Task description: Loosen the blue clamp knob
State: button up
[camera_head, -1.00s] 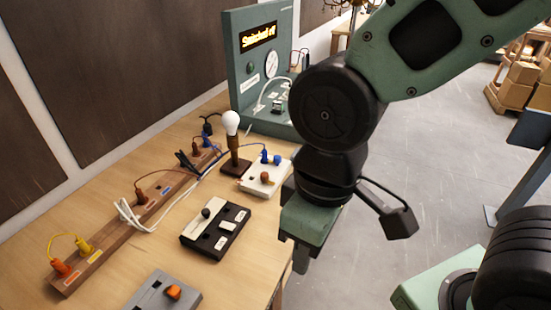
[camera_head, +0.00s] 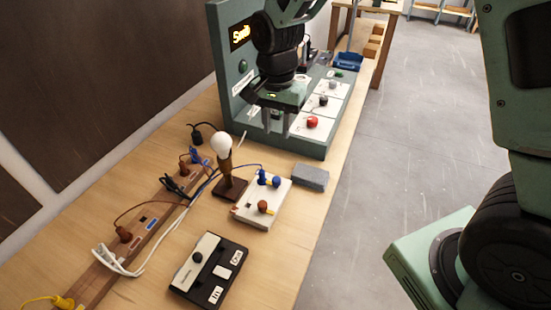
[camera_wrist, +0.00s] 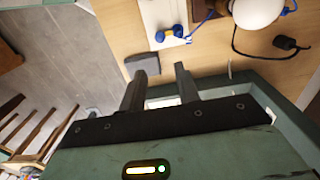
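The blue clamp knob (camera_head: 276,182) sits on the white terminal block (camera_head: 246,214), beside a blue upright piece (camera_head: 263,176) where a blue wire ends. An orange-brown knob (camera_head: 263,207) is on the same block. In the wrist view, the blue knob (camera_wrist: 161,36) shows near the top, on the edge of the white block (camera_wrist: 158,12). My gripper (camera_head: 279,127) is over the green test station, beyond the block, with its fingers pointing down. In the wrist view my gripper (camera_wrist: 157,82) has its two fingers apart with nothing between them, well away from the knob.
The green station (camera_head: 318,148) has white pads and a red knob (camera_head: 312,122). A lamp with a white bulb (camera_head: 221,146) stands left of the block. A grey block (camera_head: 311,177) lies to its right. A black-and-white switch box (camera_head: 208,268) is nearer. Wires run along a wooden strip (camera_head: 153,232).

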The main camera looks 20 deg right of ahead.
aim_at(277, 179)
notch_tip(277, 179, down, 17)
jog(key=p, duration=0.4)
jog(key=shift+f, duration=0.2)
grip_shut()
